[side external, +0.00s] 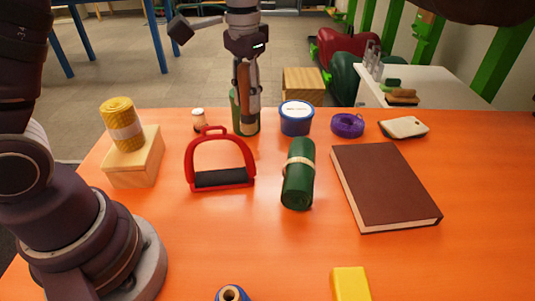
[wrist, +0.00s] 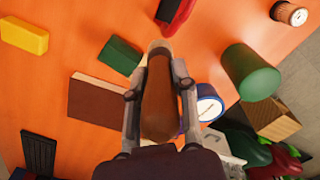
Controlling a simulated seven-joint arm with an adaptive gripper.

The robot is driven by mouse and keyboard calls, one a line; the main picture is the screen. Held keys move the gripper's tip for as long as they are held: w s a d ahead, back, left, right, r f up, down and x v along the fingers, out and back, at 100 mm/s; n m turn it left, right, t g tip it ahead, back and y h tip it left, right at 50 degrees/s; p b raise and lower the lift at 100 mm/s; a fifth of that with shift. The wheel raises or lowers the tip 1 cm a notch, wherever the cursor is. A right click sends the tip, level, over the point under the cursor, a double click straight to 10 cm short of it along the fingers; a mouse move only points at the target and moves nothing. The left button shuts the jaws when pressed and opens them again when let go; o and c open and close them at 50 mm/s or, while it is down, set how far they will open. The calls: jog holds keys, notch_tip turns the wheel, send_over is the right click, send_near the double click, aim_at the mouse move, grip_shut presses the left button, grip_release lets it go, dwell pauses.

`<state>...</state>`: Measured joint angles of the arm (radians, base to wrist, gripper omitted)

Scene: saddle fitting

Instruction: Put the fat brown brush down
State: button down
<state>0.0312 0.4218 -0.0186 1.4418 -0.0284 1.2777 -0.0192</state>
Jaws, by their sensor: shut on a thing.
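My gripper (side external: 247,97) hangs above the back of the orange table in the side view, pointing down. In the wrist view my gripper (wrist: 158,88) is shut on the fat brown brush (wrist: 160,100), with one finger on each side. The brush (side external: 250,122) shows below and between the fingers in the side view, overlapping the green cup (side external: 236,117). In the wrist view the green cup (wrist: 250,75) stands to the right, apart from the brush. The brush's pale far end points toward the red stirrup (wrist: 174,12). I cannot tell whether the brush touches the table.
A blue tub (side external: 296,121) stands right of the cup, and a small jar (side external: 199,119) left of it. The red stirrup (side external: 220,177), a green roll (side external: 298,178) and a brown book (side external: 385,186) lie nearer. Bare table shows between stirrup and roll.

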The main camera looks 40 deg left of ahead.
jog(key=shift+d, duration=2.45)
jog(key=a, duration=0.5)
jog(key=shift+f, duration=0.25)
jog(key=d+f, duration=0.3)
jog(key=f, duration=0.3)
send_over(261, 192)
notch_tip(261, 192, down, 7)
jog(key=shift+r, duration=0.2)
jog(key=c, duration=1.2)
grip_release()
jog(key=shift+f, duration=0.1)
